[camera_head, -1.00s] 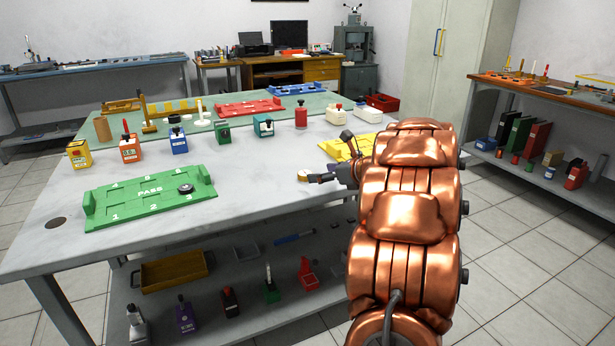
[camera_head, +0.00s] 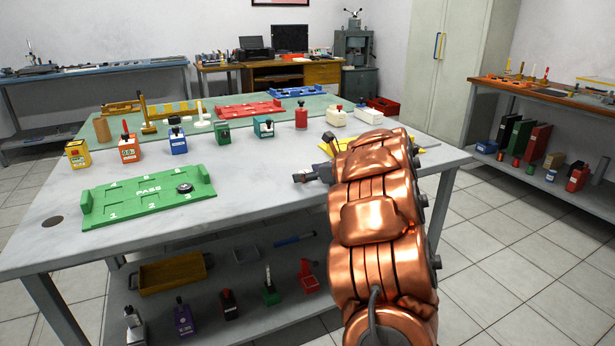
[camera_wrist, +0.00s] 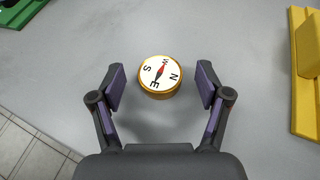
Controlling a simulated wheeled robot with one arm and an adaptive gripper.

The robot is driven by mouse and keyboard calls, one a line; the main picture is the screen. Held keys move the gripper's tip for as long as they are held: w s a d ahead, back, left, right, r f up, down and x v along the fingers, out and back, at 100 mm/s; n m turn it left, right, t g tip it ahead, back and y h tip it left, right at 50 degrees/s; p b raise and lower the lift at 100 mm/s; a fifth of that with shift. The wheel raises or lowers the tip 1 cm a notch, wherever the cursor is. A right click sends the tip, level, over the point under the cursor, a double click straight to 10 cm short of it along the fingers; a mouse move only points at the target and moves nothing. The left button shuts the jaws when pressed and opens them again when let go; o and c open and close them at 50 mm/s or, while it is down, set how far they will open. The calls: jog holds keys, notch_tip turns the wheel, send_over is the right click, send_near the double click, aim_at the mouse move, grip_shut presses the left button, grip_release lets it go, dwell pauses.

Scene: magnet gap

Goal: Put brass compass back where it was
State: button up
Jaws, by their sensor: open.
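The brass compass (camera_wrist: 160,77) lies on the grey table top in the wrist view, its white dial with a red needle facing up. My gripper (camera_head: 313,160) is low over the right part of the table in the head view. Its two fingers are open, one on each side of the compass, with a clear gap between each pad and the brass rim. In the head view I cannot make out the compass; my gripper covers that spot.
A yellow tray (camera_wrist: 307,75) stands right of my gripper, a green block edge (camera_wrist: 20,10) at upper left. The green PASS tray (camera_head: 120,207) holds a dark round piece (camera_head: 184,188). Bare table lies between the green tray and my gripper.

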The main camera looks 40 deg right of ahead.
jog(key=shift+c, duration=0.3)
jog(key=c, duration=1.3)
